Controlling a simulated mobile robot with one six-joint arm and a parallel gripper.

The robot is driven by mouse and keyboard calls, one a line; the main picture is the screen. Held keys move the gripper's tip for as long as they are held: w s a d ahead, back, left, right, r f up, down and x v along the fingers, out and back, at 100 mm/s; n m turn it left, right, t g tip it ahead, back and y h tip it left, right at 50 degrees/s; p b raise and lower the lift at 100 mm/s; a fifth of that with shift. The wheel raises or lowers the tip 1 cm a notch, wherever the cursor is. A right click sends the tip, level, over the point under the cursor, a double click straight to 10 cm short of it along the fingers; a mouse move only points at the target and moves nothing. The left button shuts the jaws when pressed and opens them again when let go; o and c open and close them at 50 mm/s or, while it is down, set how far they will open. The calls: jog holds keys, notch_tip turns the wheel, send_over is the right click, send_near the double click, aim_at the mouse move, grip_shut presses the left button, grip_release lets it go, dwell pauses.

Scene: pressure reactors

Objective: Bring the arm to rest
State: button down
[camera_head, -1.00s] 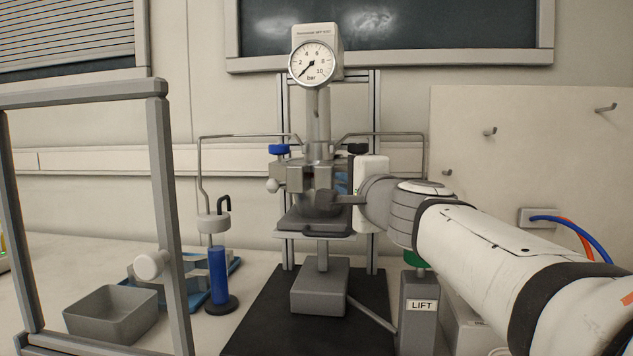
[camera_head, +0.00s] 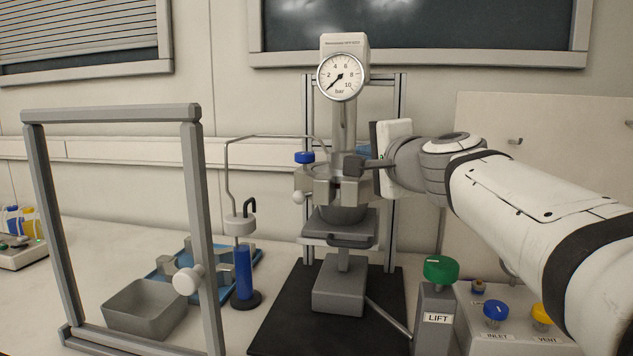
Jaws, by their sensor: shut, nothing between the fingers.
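My arm (camera_head: 540,195) reaches in from the right edge of the head view. My gripper (camera_head: 362,165) is at its far end, pointing left in front of the reactor's column. It is shut with nothing held. In the picture it overlaps the right side of the reactor head (camera_head: 323,187); I cannot tell whether it touches. The pressure reactor (camera_head: 345,118) stands upright, with a round gauge (camera_head: 340,77) on top whose needle points to the low end. The grey vessel (camera_head: 343,214) sits under the head on the lift platform (camera_head: 325,226).
A blue cylinder (camera_head: 244,272) stands beside the blue tray (camera_head: 163,285). The LIFT post with its green knob (camera_head: 441,269) and a valve box (camera_head: 512,335) stand below my arm.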

jog(key=s+d+f+n+g+h+p, duration=0.2)
jog(key=s+f+n+g+p, duration=0.4)
jog(key=s+f+p, duration=0.3)
jog(key=s+d+f+n+g+h+p, duration=0.2)
jog(key=s+f+n+g+p, duration=0.5)
jog(key=s, duration=0.7)
notch_tip(320, 180, down, 2)
jog(key=h+p, duration=0.1)
jog(key=p, duration=0.1)
jog(key=shift+n+g+p, duration=0.3)
jog(key=shift+g+p, duration=0.1)
jog(key=c, duration=2.2)
grip_release()
